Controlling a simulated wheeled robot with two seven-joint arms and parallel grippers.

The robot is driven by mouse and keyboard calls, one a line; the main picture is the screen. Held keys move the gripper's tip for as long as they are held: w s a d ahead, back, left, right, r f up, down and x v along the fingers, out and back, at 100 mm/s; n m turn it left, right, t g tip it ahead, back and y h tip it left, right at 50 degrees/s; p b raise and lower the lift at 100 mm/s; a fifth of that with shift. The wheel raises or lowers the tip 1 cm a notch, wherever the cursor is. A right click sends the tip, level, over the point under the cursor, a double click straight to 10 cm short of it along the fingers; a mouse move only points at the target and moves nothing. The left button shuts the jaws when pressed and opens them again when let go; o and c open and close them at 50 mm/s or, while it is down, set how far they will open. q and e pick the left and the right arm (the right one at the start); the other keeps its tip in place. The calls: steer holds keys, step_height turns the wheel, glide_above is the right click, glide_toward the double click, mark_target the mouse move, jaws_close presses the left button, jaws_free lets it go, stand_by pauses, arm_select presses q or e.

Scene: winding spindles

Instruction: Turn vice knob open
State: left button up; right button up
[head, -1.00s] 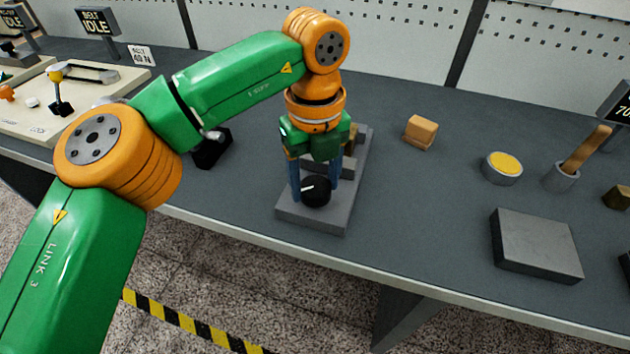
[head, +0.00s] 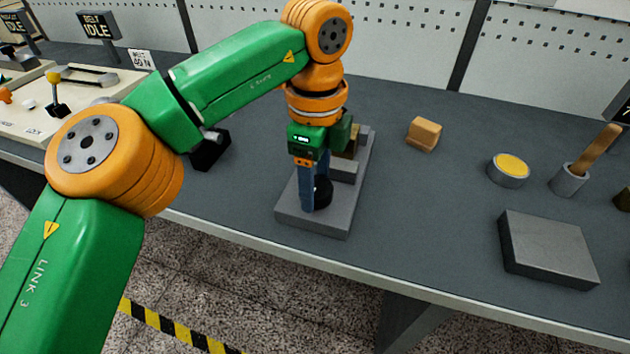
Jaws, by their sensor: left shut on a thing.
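The vice (head: 345,219) is a grey block with a flat base on the bench, near its front edge. Its black round knob (head: 322,191) faces the front of the base and is partly hidden behind a finger. My left gripper (head: 313,200) points down over the vice and is shut on the knob, one finger in front of it. The other finger is mostly hidden. The knob's white mark is hidden. My right gripper is not in view.
A tan wooden block (head: 424,134), a yellow-topped round tin (head: 508,170), a cup with a wooden handle (head: 570,180) and a grey slab (head: 547,248) stand to the right. A black object (head: 209,150) is left of the vice. The bench between vice and slab is clear.

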mark_target(317, 187)
arm_select(q)
steer(key=shift+n, duration=0.4)
steer(key=o, duration=1.4)
steer(key=shift+d, duration=0.1)
step_height(317, 187, up, 7)
steer(key=p, duration=0.3)
steer(key=shift+s+r, duration=0.1)
steer(key=shift+r, duration=0.05)
